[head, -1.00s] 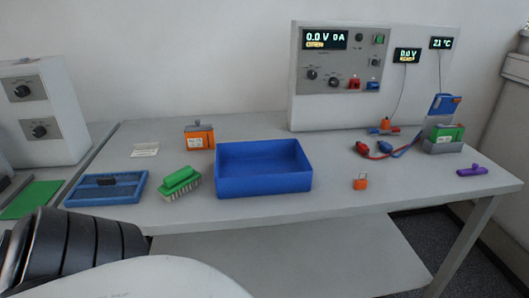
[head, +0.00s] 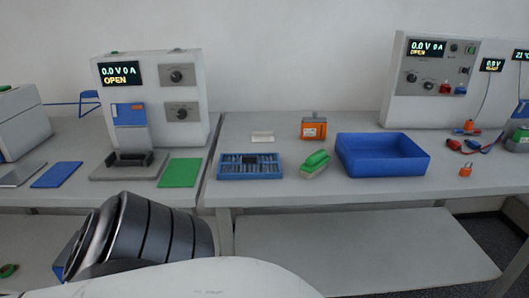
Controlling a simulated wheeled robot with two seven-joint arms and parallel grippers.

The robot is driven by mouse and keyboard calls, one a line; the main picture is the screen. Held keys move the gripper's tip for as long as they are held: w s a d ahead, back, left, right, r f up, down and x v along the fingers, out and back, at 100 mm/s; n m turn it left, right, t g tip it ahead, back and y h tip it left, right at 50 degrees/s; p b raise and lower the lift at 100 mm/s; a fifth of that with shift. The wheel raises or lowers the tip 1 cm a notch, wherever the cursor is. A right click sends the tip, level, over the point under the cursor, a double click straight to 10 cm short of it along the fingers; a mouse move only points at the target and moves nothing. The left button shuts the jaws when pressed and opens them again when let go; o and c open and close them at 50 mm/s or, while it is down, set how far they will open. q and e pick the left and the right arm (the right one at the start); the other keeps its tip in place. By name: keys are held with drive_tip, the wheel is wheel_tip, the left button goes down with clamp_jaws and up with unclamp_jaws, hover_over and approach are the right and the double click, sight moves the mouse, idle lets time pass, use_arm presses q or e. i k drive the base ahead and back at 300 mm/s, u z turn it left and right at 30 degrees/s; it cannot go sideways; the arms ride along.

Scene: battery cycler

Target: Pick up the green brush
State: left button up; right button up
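The green brush (head: 315,164) lies on the right-hand table, with its green handle up and pale bristles down. It sits between a blue slotted tray (head: 250,167) on its left and a blue open bin (head: 382,156) on its right. Nothing touches it. A dark, ribbed part of my arm and a white link fill the lower left of the head view, in front of the tables and well short of the brush. Neither of my grippers shows in the view.
An orange battery-like block (head: 314,128) and a small white card (head: 263,137) stand behind the brush. A tester with a display (head: 150,100) and a green mat (head: 181,173) are on the left table. A narrow gap separates the tables. Table space before the brush is clear.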

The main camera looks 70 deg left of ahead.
sight(315, 163)
drive_tip(key=k, duration=0.5)
drive_tip(key=u, duration=0.85)
